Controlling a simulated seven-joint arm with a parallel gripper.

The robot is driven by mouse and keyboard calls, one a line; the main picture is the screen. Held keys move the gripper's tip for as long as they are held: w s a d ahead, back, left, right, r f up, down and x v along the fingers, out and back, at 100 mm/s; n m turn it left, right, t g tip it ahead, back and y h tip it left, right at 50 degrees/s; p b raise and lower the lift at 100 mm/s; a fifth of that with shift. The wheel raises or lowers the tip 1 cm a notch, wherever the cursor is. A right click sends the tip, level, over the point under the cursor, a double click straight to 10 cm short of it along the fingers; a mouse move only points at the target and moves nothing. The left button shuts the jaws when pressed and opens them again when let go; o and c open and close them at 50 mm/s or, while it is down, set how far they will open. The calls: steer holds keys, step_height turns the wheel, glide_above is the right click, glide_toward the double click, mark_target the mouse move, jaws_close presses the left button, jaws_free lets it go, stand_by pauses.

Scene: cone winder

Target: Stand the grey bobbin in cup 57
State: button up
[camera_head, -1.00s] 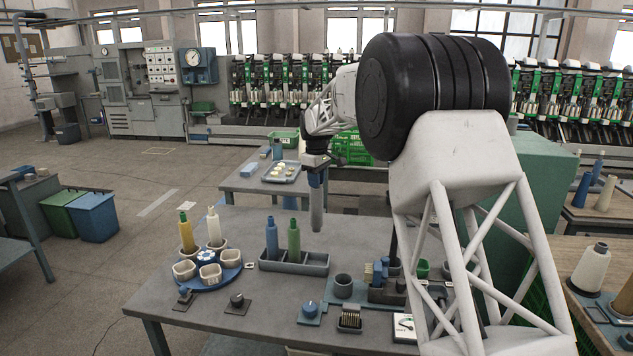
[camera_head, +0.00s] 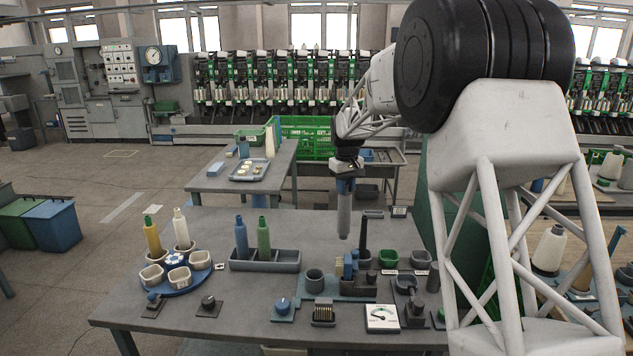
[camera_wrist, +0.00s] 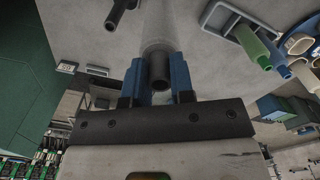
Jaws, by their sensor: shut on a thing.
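My gripper (camera_head: 345,188) is shut on the grey bobbin (camera_head: 344,218), which hangs upright above the middle of the table. In the wrist view the bobbin (camera_wrist: 158,72) sits between my two blue fingers (camera_wrist: 160,82), its near end showing as a dark ring. The number 57 cannot be read on any label.
A grey tray (camera_head: 290,263) holds a blue bobbin (camera_head: 241,240) and a green bobbin (camera_head: 263,238). Yellow and white bobbins stand on the turntable. A dark upright rod (camera_head: 363,236) stands right of the held bobbin. Knobs, a brush and a dial (camera_head: 382,318) line the front edge.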

steer(key=s+d+f+m, duration=0.1)
steer(key=s+d+m, duration=0.2)
steer(key=d, duration=0.4)
steer(key=s+d+f+m, duration=0.1)
steer(key=s+d+m, duration=0.15)
steer(key=d, duration=0.55)
steer(key=w+a+r+n, duration=0.1)
steer(key=a+r+n, duration=0.15)
steer(key=a, duration=1.25)
steer(key=w+a+r+n, duration=0.15)
steer(key=a+r, duration=0.25)
steer(key=a, duration=1)
steer(key=w+a+r+n, duration=0.1)
steer(key=a+r+n, duration=0.2)
steer(key=a, duration=1.2)
steer(key=s+a+f+n, duration=0.1)
steer(key=a+f+n, duration=0.1)
steer(key=a, duration=0.9)
steer(key=s+a+f+n, duration=0.2)
steer(key=a+f+n, duration=0.1)
steer(key=a, duration=0.8)
step_height(320, 180, down, 6)
steer(key=w, duration=0.2)
steer(key=shift+a+n, duration=0.15)
steer(key=shift+n, duration=0.3)
steer(key=shift+w, duration=0.1)
steer(key=shift+f, duration=0.2)
